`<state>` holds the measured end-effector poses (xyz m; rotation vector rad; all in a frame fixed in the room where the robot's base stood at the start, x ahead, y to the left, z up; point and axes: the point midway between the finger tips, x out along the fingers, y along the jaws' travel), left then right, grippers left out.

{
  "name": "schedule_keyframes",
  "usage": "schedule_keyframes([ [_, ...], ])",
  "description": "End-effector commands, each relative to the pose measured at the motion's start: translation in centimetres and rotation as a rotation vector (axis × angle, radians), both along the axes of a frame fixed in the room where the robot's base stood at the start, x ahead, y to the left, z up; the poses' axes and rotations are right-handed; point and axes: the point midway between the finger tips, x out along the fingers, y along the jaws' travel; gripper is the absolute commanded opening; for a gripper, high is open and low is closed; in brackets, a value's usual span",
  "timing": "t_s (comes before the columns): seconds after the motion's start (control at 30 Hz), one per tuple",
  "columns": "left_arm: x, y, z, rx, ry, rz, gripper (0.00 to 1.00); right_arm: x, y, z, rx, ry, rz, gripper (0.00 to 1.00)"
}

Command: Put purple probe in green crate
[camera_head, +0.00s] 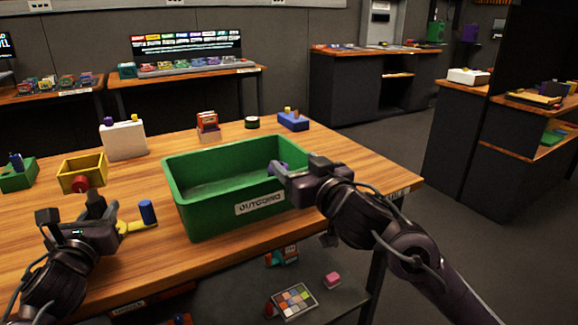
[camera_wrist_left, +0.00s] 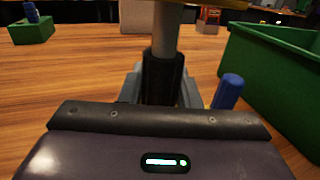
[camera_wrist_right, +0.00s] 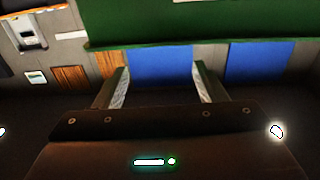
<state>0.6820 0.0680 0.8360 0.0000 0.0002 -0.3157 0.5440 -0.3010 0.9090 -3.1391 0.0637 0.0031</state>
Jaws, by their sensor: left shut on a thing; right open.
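The green crate (camera_head: 190,212) labelled OUTGOING stands on the wooden table; its side also shows in the left wrist view (camera_wrist_left: 262,75). My left gripper (camera_head: 97,215) is at the table's left front, shut on a black-and-grey upright rod (camera_wrist_left: 163,70). I cannot make out a purple colour on it. My right gripper (camera_head: 280,178) is open at the crate's right rim. A small purple patch (camera_head: 283,166) shows by its fingertips; I cannot tell whether it is the probe. Blue surfaces (camera_wrist_right: 160,62) show beyond the right fingers, unidentified.
A blue cylinder (camera_head: 147,211) stands beside a yellow strip (camera_head: 132,226), right of my left gripper. A yellow box (camera_head: 82,172), a small green box (camera_head: 17,175), a white box (camera_head: 124,142) and a blue block (camera_head: 293,121) stand farther back.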

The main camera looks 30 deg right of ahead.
Motion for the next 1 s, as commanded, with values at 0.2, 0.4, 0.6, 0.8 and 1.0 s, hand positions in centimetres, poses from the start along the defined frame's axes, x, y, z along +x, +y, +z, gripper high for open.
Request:
schedule_keyframes([
  [0.2, 0.0, 0.01, 0.0, 0.0, 0.0, 0.0, 0.11, -0.68, 0.01, 0.03, -0.001, 0.0, -0.001, 0.64],
  [0.4, 0.0, 0.01, 0.01, 0.0, 0.0, 0.0, 0.11, -0.66, 0.01, 0.05, -0.001, -0.001, -0.001, 0.64],
  [0.6, 0.0, 0.01, 0.01, 0.0, 0.0, 0.0, 0.44, -0.65, 0.01, 0.05, -0.001, -0.001, -0.001, 0.64],
  [0.8, 0.0, 0.01, 0.02, 0.0, 0.0, 0.0, 0.55, -0.64, 0.01, 0.06, -0.001, -0.001, -0.001, 0.64],
  [1.0, -0.19, 0.08, 0.0, 0.0, 0.0, 0.0, 0.55, -0.64, 0.01, 0.06, -0.001, -0.001, -0.001, 0.64],
])
